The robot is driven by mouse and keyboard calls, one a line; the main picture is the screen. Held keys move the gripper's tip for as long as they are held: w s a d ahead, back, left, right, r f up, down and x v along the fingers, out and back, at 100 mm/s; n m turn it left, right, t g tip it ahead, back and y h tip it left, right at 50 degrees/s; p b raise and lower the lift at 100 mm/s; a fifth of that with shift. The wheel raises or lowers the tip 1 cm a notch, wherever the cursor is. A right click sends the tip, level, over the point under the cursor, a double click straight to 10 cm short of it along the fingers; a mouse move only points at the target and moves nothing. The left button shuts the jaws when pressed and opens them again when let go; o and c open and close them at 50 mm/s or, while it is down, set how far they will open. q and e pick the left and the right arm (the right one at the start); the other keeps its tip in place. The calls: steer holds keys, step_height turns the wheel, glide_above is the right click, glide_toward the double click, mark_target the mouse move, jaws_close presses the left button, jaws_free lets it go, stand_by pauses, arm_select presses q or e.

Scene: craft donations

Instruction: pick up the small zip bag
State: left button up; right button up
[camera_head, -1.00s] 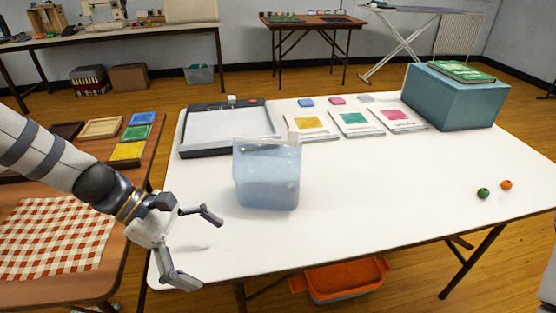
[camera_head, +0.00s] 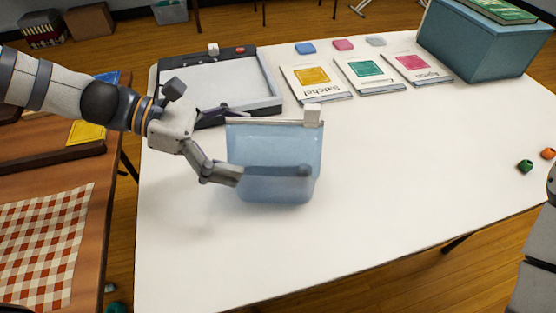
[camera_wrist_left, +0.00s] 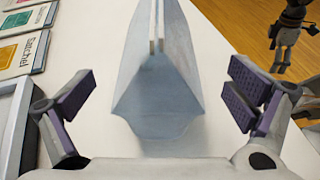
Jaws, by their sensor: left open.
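The small zip bag (camera_head: 277,145) is pale blue and see-through, with a white slider at its top right corner. It stands upright on the white table. My left gripper (camera_head: 272,141) is open, with one finger across the bag's near side and the other partly hidden on its far side. In the left wrist view the bag (camera_wrist_left: 156,98) lies between the spread fingers, with gaps on both sides. Part of my right gripper (camera_wrist_left: 284,50) seems to show at the wrist view's top right; its jaws are unclear.
A grey-framed tray (camera_head: 225,85) lies behind the left gripper. Several pattern cards (camera_head: 370,77) lie at the back, and a teal box (camera_head: 475,45) stands at back right. Green (camera_head: 525,166) and orange (camera_head: 548,153) beads lie at right. The table's front is clear.

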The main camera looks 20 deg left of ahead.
mark_target(267, 153)
arm_select(q)
steer(key=b+x, duration=0.1)
steer(key=x, duration=0.3)
steer(key=shift+d+f+b, duration=0.2)
steer(key=shift+f+b, duration=0.2)
steer(key=shift+f, duration=0.15)
steer(key=shift+w+d, duration=0.15)
steer(key=shift+d, duration=0.1)
steer(key=shift+r, duration=0.25)
steer(key=c, duration=1)
arm_select(e)
steer(key=shift+s+f+g, duration=0.4)
steer(key=shift+s+f, duration=0.7)
steer(key=shift+f, duration=0.05)
